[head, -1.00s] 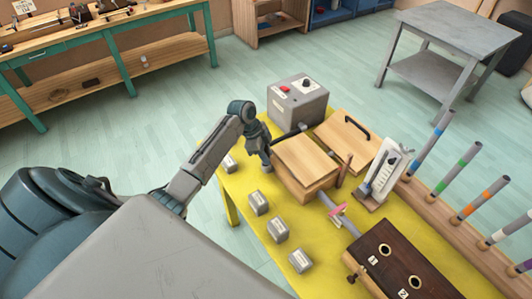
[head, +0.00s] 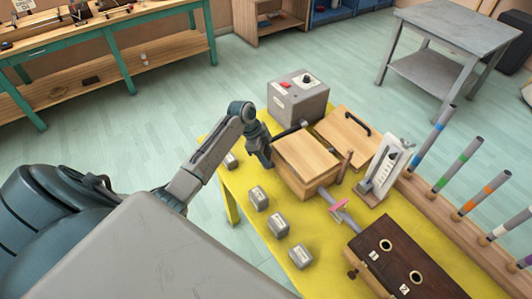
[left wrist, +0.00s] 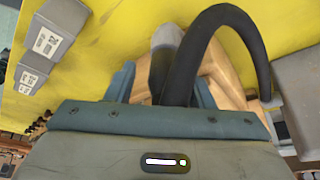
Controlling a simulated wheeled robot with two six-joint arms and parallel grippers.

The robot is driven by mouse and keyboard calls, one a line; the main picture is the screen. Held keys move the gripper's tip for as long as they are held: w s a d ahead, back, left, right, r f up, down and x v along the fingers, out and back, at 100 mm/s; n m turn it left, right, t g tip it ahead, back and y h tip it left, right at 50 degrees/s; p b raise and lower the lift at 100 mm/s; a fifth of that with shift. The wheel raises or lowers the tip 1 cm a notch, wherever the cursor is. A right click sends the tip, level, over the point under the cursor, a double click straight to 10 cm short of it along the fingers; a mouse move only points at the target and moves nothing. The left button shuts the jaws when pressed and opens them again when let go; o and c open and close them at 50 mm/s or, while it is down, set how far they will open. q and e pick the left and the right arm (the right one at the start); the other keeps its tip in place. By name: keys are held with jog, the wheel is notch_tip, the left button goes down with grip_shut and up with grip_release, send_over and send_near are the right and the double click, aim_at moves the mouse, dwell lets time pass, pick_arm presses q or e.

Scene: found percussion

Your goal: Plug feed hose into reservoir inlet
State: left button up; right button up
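My left gripper (head: 265,162) is low beside the left side of the wooden reservoir box (head: 307,157). A black feed hose (left wrist: 182,62) arcs from the side of the grey blower box (head: 298,101) to between my left fingers (left wrist: 163,80). The fingers appear shut on the hose end. A grey cylinder (left wrist: 166,38) shows at the hose end, in front of wood (left wrist: 215,75); I cannot tell whether it is the hose cuff or the inlet. The inlet is not clearly visible in the head view. My right gripper is out of view.
Small grey weights (head: 259,198) stand along the near edge of the yellow table (head: 325,250). Behind the reservoir lies a wooden board with a black handle (head: 358,125). A white gauge (head: 385,165), a dark wooden chest (head: 400,262) and coloured tubes (head: 457,165) are to the right.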

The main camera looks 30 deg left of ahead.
pick_arm(q)
jog(key=shift+w+f, duration=0.1)
jog(key=shift+w, duration=0.05)
dwell(0.4)
jog(key=shift+a, duration=0.1)
jog(key=b+v, duration=0.3)
jog(key=v, duration=0.8)
